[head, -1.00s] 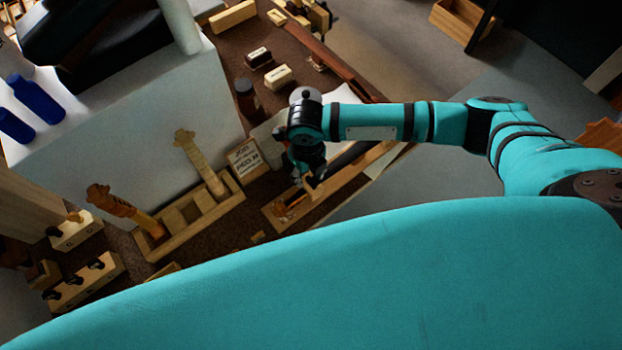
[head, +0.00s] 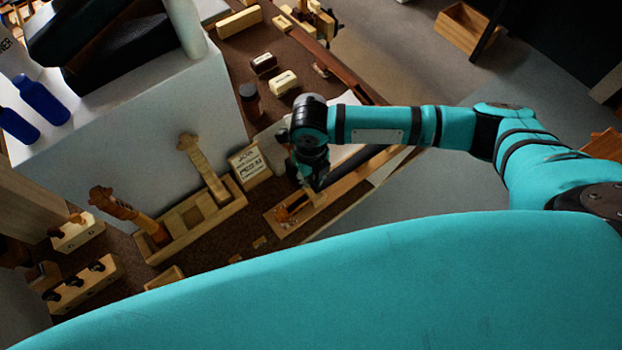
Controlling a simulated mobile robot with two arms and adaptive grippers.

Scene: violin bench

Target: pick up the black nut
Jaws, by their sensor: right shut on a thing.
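My right gripper (head: 311,184) points down over the long wooden tray (head: 275,225) in the middle of the head view. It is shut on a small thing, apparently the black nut. The fingers and wrist hide the nut, so its outline cannot be made out. A long black piece (head: 362,160) lies in the same tray, to the right of the gripper. My left gripper is not in view.
A wooden rack (head: 180,247) with two scroll necks stands left of the tray. A labelled box (head: 249,167) and a dark jar (head: 250,98) are close to my right wrist. A pegged block (head: 84,284) lies at lower left. My teal body hides the foreground.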

